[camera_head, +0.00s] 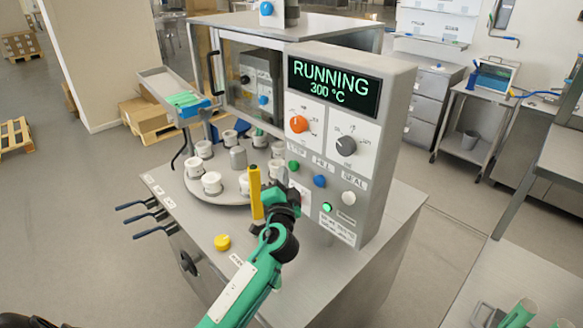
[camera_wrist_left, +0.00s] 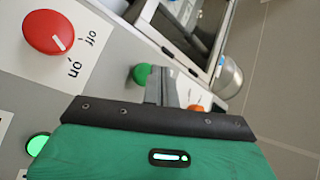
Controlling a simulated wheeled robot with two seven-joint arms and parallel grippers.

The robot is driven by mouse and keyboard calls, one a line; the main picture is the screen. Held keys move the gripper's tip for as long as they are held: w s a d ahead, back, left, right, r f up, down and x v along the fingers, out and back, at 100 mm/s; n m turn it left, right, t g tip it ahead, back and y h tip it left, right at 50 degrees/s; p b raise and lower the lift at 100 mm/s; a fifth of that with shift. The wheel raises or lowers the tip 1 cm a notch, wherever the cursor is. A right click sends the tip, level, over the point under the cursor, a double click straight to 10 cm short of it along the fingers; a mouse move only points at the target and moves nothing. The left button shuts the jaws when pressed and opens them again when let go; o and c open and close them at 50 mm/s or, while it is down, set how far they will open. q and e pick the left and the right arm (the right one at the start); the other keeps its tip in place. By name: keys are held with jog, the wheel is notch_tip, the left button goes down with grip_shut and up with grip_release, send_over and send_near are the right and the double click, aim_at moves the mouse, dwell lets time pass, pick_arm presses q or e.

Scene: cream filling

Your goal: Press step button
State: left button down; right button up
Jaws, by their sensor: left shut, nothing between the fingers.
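The control panel (camera_head: 374,225) has a green button (camera_head: 293,166), which I take to be the step button, under a small label at its left. A green button also shows in the left wrist view (camera_wrist_left: 142,75). My left gripper (camera_head: 283,178) is shut and empty, with its fingertips close to this button. In the left wrist view its fingertips (camera_wrist_left: 169,88) are beside the button; I cannot tell whether they touch it. My right gripper is not in view.
Blue (camera_head: 319,181) and white (camera_head: 348,198) buttons and a lit green one (camera_head: 327,208) are to the right. The display (camera_head: 334,84) reads RUNNING 300 °C. A turntable (camera_head: 205,194) with several white cups and a yellow upright piece (camera_head: 255,193) stand left of the gripper.

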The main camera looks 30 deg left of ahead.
pick_arm(q)
jog(key=shift+s+a, duration=0.3)
jog(key=shift+s, duration=0.5)
jog(key=shift+s+a, duration=0.25)
jog(key=shift+s, duration=0.55)
jog(key=shift+s+a, duration=0.3)
jog(key=shift+s, duration=0.5)
